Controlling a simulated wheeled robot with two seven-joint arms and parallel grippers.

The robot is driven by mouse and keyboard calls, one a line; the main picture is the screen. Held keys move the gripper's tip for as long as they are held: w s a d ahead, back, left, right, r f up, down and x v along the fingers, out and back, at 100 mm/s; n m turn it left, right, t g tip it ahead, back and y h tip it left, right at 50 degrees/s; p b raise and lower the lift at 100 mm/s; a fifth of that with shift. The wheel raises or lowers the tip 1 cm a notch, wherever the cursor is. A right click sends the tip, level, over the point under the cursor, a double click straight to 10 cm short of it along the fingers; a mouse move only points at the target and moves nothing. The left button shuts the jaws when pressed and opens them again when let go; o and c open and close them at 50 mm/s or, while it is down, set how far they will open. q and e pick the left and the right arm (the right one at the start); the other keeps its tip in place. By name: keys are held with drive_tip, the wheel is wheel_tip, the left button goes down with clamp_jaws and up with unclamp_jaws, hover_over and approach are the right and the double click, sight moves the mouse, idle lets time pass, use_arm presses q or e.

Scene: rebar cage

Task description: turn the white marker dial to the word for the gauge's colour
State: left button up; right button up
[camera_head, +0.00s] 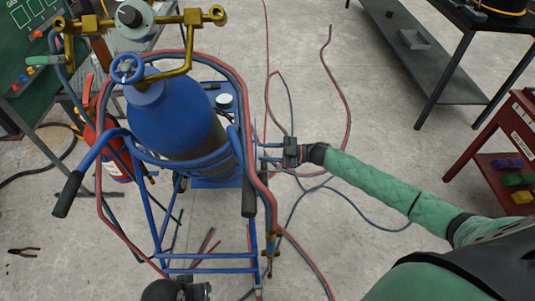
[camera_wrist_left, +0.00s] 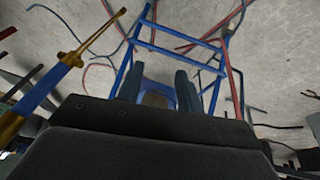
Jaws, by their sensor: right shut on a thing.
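A round pale gauge-like disc (camera_head: 135,18) with a dark centre sits on the brass fittings above the blue cylinder (camera_head: 170,120). A small white round piece (camera_head: 224,100) lies on a blue surface behind the cylinder; I cannot tell whether it is the marker dial. No dial words are readable. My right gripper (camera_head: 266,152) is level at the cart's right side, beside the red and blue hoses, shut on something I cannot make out. My left gripper (camera_wrist_left: 158,88) has its fingers apart in the left wrist view; its wrist is low at the cart's front (camera_head: 180,289).
The blue cart (camera_head: 210,270) has black handles and trailing hoses. A red extinguisher (camera_head: 108,150) stands on its left. A green board (camera_head: 40,30) is at upper left, a dark table (camera_head: 400,45) at upper right, a red shelf (camera_head: 510,150) at right. Pliers (camera_head: 24,252) lie on the floor.

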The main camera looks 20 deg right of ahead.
use_arm(q)
drive_tip(key=w+d+f+t+b, duration=0.1)
drive_tip(key=d+f+b, duration=0.2)
drive_tip(key=f, duration=1)
drive_tip(key=w+d+f+t+h+b, duration=0.1)
drive_tip(key=f+b, duration=0.4)
drive_tip(key=f, duration=0.9)
drive_tip(key=shift+w+d+t+h, duration=0.25)
drive_tip(key=shift+d+t+h, duration=0.05)
drive_tip(key=shift+d+t, duration=0.55)
use_arm(e)
drive_tip(key=n, duration=1)
drive_tip(key=shift+n, duration=0.3)
use_arm(q)
drive_tip(key=shift+s+d, duration=0.1)
use_arm(e)
drive_tip(key=o, duration=1)
drive_tip(key=shift+w, duration=0.1)
drive_tip(key=shift+d, duration=0.1)
use_arm(q)
drive_tip(key=shift+t, duration=0.25)
drive_tip(key=f, duration=0.2)
drive_tip(key=f+b, duration=0.1)
drive_tip(key=f, duration=0.1)
drive_tip(key=shift+s+f, duration=0.2)
drive_tip(key=shift+f, duration=0.05)
use_arm(e)
drive_tip(key=v, duration=0.7)
drive_tip(key=shift+d+f, duration=0.15)
drive_tip(key=shift+d, duration=0.2)
